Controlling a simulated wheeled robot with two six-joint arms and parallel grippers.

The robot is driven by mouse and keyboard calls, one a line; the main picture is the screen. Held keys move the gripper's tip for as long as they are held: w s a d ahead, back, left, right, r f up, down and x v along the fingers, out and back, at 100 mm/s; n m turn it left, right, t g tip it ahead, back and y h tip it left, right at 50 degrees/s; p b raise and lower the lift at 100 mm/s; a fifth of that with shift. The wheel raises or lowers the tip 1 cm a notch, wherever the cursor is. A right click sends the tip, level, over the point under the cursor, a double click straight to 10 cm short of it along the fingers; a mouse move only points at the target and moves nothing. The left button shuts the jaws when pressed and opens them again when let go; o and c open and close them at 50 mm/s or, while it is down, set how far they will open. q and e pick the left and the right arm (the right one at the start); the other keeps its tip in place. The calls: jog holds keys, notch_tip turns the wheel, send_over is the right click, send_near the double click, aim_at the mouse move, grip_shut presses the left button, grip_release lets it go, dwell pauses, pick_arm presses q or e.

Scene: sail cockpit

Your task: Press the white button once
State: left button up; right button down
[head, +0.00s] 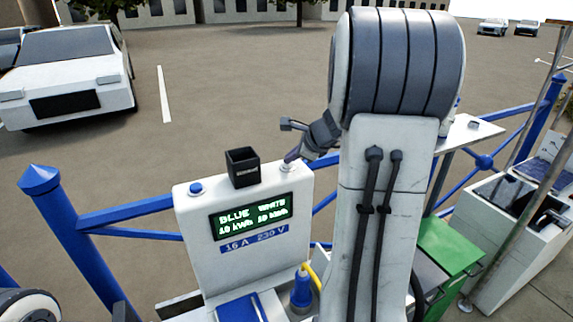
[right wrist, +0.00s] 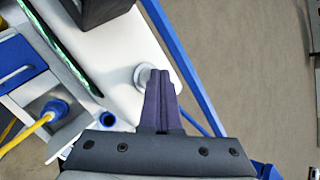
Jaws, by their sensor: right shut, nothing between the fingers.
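The white button (head: 287,166) sits on the right end of the top of a white power pedestal (head: 190,235). In the right wrist view the button (right wrist: 142,75) is a pale round cap on a grey collar, its right side partly covered by my fingers. My right gripper (head: 291,157) is shut and empty, its tips at the button; I cannot tell whether they touch it. Its dark fingers point at the button in the right wrist view (right wrist: 160,74). A blue button (head: 196,188) is at the pedestal's left end. My left gripper is out of view.
A black open box (head: 243,168) stands on the pedestal between the buttons. A blue railing (head: 125,213) runs behind. A blue plug (head: 301,290) with a yellow cable is below. A green box (head: 450,245) stands right.

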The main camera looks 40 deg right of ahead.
aim_at(291, 167)
dwell(0.3)
jog(key=shift+r+p, duration=0.85)
jog(key=shift+r, duration=0.05)
jog(key=shift+r, duration=0.1)
notch_tip(291, 167, up, 5)
jog(key=p, duration=0.4)
dwell(0.6)
